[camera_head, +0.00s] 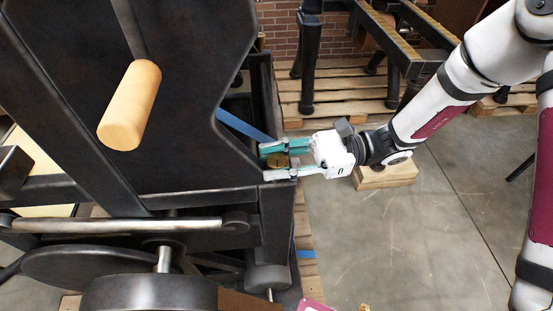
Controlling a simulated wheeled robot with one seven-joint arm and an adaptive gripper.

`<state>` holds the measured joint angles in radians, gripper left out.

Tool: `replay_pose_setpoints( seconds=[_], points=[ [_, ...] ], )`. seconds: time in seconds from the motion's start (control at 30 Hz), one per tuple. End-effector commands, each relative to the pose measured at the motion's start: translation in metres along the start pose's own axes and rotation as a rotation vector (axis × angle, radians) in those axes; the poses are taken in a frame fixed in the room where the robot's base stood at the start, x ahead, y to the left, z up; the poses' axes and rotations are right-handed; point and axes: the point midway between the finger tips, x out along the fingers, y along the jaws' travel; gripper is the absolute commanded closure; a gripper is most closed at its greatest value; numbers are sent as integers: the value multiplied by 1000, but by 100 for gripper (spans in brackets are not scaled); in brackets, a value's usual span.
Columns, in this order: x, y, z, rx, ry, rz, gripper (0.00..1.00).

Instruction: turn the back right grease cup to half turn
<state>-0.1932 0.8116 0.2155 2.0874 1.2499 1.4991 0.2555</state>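A brass grease cup (277,161) sits on the right edge of the black press (190,120), near the middle of the head camera view. My gripper (276,161) reaches in from the right, with one teal-and-white finger on the far side of the cup and one on the near side. The fingers are spread about the cup's width and partly hide it. Whether they touch it or grip it cannot be told. The cup's turn position is too small to read. No other grease cup can be made out clearly.
The press's wooden handle (130,105) stands out at the left. A steel bar (115,225) and dark round discs lie below it. A blue strip (243,126) runs beside the cup. Another black frame (400,45) stands on pallets behind. The concrete floor (420,240) at right is mostly clear.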

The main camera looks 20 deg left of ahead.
Motion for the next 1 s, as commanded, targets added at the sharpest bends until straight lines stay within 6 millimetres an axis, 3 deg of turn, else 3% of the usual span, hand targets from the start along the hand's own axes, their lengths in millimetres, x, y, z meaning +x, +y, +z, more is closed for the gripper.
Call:
replay_pose_setpoints(
  seconds=[0.73,0.77,0.83,1.0],
  points=[
    [0,-1,1,-2,3,-138,96],
    [0,-1,1,-2,3,-138,66],
    [0,-1,1,-2,4,-137,50],
    [0,-1,0,-1,4,-137,47]
  ],
)
